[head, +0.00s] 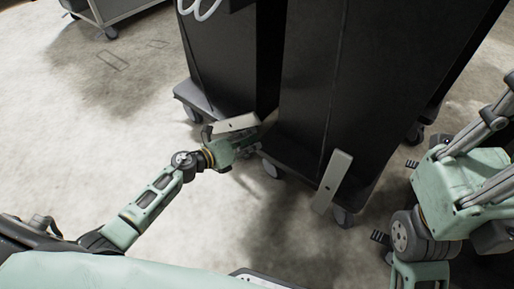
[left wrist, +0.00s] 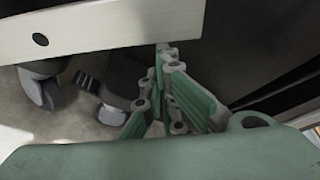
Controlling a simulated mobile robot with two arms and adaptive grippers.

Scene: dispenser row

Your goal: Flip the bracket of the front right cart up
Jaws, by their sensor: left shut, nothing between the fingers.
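The front right cart (head: 375,85) is a tall dark box on casters. A pale bracket (head: 333,182) stands tilted at its lower front edge in the head view. A second pale bracket (head: 235,123) lies nearly level beside my left gripper (head: 250,147), low between the two carts; I cannot tell which cart it belongs to. In the left wrist view a pale bar with a dark hole (left wrist: 110,27) crosses the top, above the left fingers (left wrist: 160,85). The fingers are shut and empty. Contact with the bar cannot be told. My right gripper is not in view.
Another dark cart (head: 222,60) stands close on the left. A grey cart (head: 115,8) stands far left. The pale floor (head: 90,130) on the left is open.

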